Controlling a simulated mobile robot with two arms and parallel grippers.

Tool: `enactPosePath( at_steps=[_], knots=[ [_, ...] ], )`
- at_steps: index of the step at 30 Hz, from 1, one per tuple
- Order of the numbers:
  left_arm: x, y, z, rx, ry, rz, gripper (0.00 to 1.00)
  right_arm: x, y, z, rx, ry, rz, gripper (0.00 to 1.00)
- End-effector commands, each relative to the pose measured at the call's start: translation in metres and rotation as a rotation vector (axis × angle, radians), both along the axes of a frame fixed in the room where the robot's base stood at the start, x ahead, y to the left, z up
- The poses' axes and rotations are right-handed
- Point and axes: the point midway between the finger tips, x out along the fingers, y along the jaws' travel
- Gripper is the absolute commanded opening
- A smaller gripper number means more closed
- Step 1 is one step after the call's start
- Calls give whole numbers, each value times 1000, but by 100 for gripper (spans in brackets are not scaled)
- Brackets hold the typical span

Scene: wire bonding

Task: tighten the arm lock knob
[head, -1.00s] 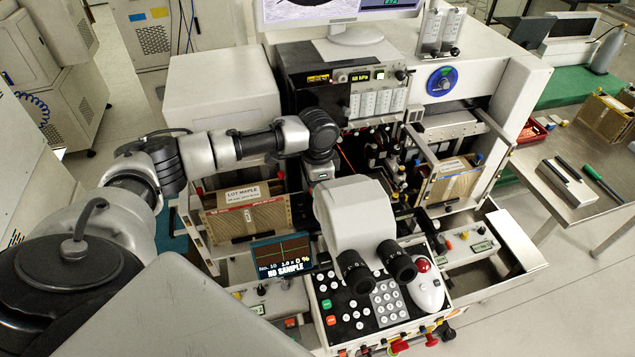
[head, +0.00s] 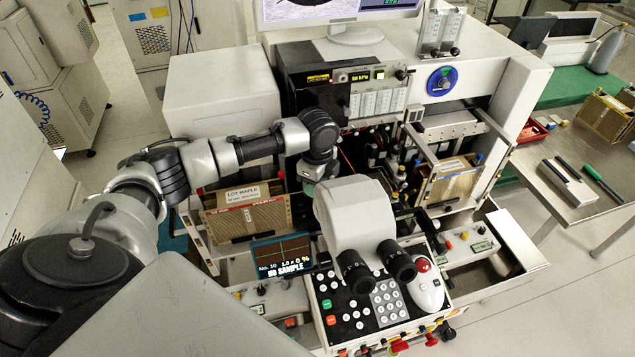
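My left arm reaches in from the left over the wire bonder. Its wrist end points down just behind the white microscope head (head: 350,205). The fingers of my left gripper are hidden there, so I cannot see whether they are open or touch anything. I cannot pick out the arm lock knob with certainty; the area below my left wrist is covered by the wrist and the microscope head. My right gripper is not in view.
Two brown magazines stand in slots, one at left (head: 246,220) and one at right (head: 455,182). Black eyepieces (head: 397,260) overhang the button panel (head: 345,318). A blue dial (head: 441,81) is on the upper front. A steel table (head: 560,212) with tools stands at right.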

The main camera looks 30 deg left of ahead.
Motion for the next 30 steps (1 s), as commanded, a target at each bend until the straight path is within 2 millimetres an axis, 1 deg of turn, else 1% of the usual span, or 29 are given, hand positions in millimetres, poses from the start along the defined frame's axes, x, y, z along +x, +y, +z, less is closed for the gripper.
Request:
enactPosePath(
  at_steps=[1, 18, 19, 24, 30],
  knots=[
    [2, 1, 3, 0, -8, -9, 16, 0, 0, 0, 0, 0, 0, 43],
    [3, 1, 4, -1, -10, -40, 16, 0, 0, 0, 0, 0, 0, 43],
    [3, 1, 4, -1, -10, -40, 41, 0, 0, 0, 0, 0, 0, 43],
    [2, 1, 3, -1, -7, -41, 65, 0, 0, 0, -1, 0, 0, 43],
    [1, 0, 2, -1, -4, -41, 65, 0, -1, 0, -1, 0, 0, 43]
  ],
)
